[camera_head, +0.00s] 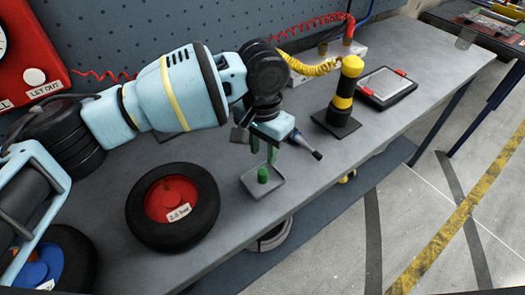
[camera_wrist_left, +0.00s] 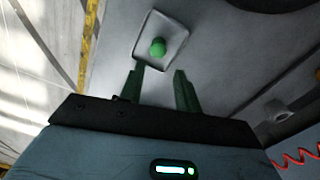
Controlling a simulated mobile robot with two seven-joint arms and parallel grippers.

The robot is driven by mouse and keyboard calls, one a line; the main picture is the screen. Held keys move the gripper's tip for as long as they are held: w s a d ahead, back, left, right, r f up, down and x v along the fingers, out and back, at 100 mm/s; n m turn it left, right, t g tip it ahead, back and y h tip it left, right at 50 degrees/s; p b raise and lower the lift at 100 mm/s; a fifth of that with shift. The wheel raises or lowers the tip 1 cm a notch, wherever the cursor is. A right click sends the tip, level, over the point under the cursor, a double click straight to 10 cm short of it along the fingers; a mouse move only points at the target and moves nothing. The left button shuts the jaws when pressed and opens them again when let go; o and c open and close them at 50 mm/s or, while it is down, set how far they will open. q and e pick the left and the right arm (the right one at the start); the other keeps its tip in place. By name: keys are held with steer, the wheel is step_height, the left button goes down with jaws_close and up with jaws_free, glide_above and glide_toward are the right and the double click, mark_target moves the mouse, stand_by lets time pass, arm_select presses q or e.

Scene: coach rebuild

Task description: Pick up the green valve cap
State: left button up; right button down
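The green valve cap (camera_head: 262,174) stands on a small grey tray (camera_head: 272,188) on the workbench. In the left wrist view the cap (camera_wrist_left: 158,47) sits inside the pale square tray (camera_wrist_left: 176,35), just beyond the fingertips. My left gripper (camera_head: 263,157) is above the tray with its fingers pointing down. In the wrist view its two green fingers (camera_wrist_left: 160,72) are apart with nothing between them. My right gripper is in neither view.
A black wheel with a red hub (camera_head: 172,205) lies left of the tray. A yellow-black post (camera_head: 345,90) and a tablet-like device (camera_head: 386,87) stand to the right on the grey bench (camera_head: 425,62). The bench's front edge is close to the tray.

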mark_target(262, 172)
arm_select(q)
steer(key=shift+s+r, duration=0.1)
steer(key=shift+s, duration=0.3)
steer(key=shift+a+f, duration=0.1)
steer(key=shift+f, duration=1.2)
steer(key=f, duration=0.3)
steer(key=shift+s+a+f, duration=0.1)
steer(key=shift+s+f, duration=0.1)
steer(key=shift+s, duration=0.1)
steer(key=shift+f, duration=0.65)
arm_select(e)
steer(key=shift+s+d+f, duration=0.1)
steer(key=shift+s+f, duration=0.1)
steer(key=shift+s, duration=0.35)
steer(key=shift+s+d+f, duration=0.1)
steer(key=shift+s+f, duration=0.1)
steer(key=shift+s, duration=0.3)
arm_select(q)
steer(key=shift+c, duration=0.3)
